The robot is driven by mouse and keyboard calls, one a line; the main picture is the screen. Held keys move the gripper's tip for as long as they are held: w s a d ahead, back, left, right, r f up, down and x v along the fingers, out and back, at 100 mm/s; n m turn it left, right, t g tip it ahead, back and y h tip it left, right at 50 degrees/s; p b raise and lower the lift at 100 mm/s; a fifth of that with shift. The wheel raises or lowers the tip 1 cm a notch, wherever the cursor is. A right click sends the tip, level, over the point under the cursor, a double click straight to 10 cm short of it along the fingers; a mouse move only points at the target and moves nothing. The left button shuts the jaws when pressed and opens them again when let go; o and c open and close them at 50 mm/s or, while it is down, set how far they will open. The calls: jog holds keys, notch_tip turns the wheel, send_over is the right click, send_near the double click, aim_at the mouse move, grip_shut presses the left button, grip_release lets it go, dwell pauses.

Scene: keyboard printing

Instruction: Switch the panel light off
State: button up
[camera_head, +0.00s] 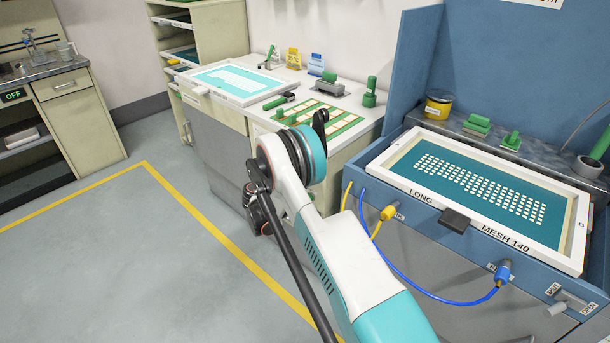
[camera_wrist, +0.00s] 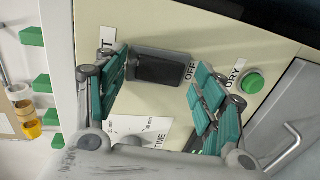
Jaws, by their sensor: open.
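In the wrist view, a dark rocker switch (camera_wrist: 160,67) sits on a cream panel (camera_wrist: 225,22). An "OFF" label (camera_wrist: 190,69) is at its right end and a partly hidden label ending in "T" (camera_wrist: 108,38) at its left. Which way the rocker is tipped cannot be told. My gripper (camera_wrist: 157,82) is open and empty, its teal-padded fingers on either side of the switch. Whether they touch the panel cannot be told. In the head view my arm hides most of the gripper and the switch is not seen.
A green button (camera_wrist: 253,83) marked "DRY" and a "TIME" dial plate (camera_wrist: 150,128) flank the switch. A metal handle (camera_wrist: 284,148) is at right. In the head view, a blue screen-printing station (camera_head: 392,190) stands right of my arm; clear floor (camera_head: 110,245) lies left.

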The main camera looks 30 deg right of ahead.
jog(key=c, duration=1.1)
jog(key=shift+o, duration=0.2)
jog(key=shift+f+t+h, duration=0.2)
jog(key=shift+t+h, duration=0.05)
jog(key=shift+h, duration=0.4)
jog(key=shift+f+t+h, duration=0.15)
jog(key=shift+t+h, duration=0.1)
jog(key=shift+h, duration=0.4)
jog(key=o, duration=1.1)
jog(key=shift+c, duration=0.2)
jog(key=v, duration=1.2)
